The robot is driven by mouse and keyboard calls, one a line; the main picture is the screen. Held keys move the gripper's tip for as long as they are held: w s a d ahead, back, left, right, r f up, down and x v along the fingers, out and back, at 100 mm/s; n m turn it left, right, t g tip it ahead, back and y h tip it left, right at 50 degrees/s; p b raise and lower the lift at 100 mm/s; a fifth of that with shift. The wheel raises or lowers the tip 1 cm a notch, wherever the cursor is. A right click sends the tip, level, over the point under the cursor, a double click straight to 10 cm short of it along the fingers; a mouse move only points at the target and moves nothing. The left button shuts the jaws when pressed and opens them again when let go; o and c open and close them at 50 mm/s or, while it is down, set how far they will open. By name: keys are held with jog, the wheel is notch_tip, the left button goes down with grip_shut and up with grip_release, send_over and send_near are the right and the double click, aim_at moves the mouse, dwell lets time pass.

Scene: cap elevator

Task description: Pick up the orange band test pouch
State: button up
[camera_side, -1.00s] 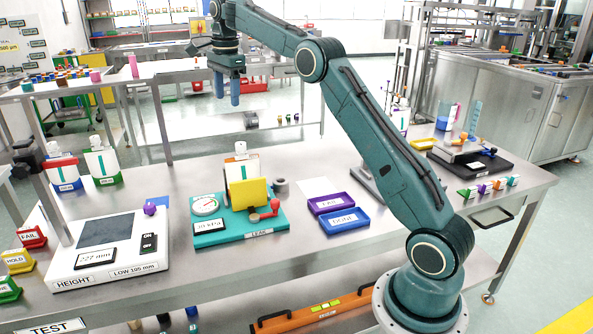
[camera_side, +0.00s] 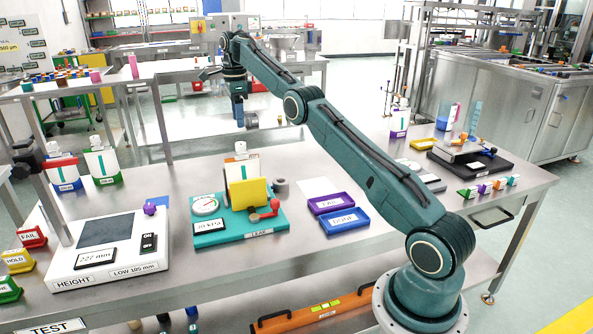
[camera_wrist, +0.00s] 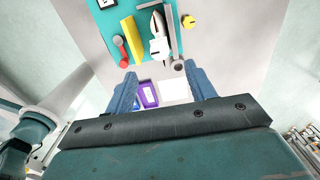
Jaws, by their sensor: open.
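A white-capped pouch (camera_side: 241,168) stands upright in the teal leak tester (camera_side: 212,238), behind a yellow plate (camera_side: 249,192).
A red handle (camera_side: 265,212) sticks out at the tester's front right. Purple (camera_side: 330,204) and blue (camera_side: 344,220) trays and a grey ring (camera_side: 281,186) lie to its right. Other pouches stand at the left (camera_side: 102,163) and far right (camera_side: 399,121). The height gauge (camera_side: 110,250) is front left.

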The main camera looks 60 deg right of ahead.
jog(key=shift+f, duration=0.15)
send_over(242, 156)
jog(key=shift+w+d+f, duration=0.1)
jog(key=shift+f, duration=1.2)
jog(key=shift+w+d+f, duration=0.1)
jog(key=shift+d+f, duration=0.05)
jog(key=shift+f, duration=1.15)
jog(key=shift+w+d+f, duration=0.1)
jog(key=shift+f, duration=1.2)
jog(key=shift+f, duration=2.75)
jog(key=shift+c, duration=0.4)
grip_shut()
